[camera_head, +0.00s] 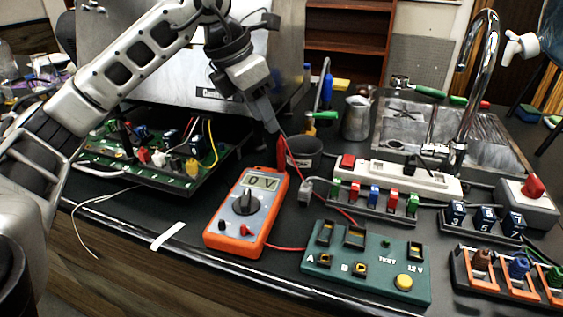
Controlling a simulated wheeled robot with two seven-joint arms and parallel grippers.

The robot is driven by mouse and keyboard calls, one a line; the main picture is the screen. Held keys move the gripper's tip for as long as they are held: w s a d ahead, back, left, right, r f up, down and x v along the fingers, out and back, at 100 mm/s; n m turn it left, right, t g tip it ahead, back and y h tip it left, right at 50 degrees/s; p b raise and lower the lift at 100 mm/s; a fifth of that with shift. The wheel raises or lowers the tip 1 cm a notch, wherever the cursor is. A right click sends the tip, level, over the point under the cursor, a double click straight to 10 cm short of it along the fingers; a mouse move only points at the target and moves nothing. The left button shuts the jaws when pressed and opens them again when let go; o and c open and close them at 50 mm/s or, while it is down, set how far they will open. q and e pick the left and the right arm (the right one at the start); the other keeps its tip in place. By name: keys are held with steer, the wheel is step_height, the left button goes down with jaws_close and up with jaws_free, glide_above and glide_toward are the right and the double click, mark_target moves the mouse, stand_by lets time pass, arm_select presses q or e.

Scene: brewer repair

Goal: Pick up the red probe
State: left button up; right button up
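The red probe (282,152) stands roughly upright behind the upper right corner of the orange multimeter (247,212), in front of a dark cup. A thin red lead runs near it. My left gripper (272,128) reaches down from the upper left, its fingertips right at the top end of the probe. The fingers show side-on and overlap, so I cannot tell whether they are apart or whether they touch the probe. The multimeter's display reads 0 V. My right gripper is not in view.
A green test box (367,262) with a yellow button lies at the front. An open circuit board (160,155) sits left, below a metal brewer housing. A dark cup (304,153), white power strip (400,178) and sink (455,130) with faucet lie behind and right.

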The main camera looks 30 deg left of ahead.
mark_target(279, 139)
arm_select(q)
steer(key=x, duration=0.8)
steer(key=shift+w+d+p, duration=0.2)
steer(key=shift+w+p, duration=0.1)
steer(key=shift+w, duration=0.05)
jaws_close()
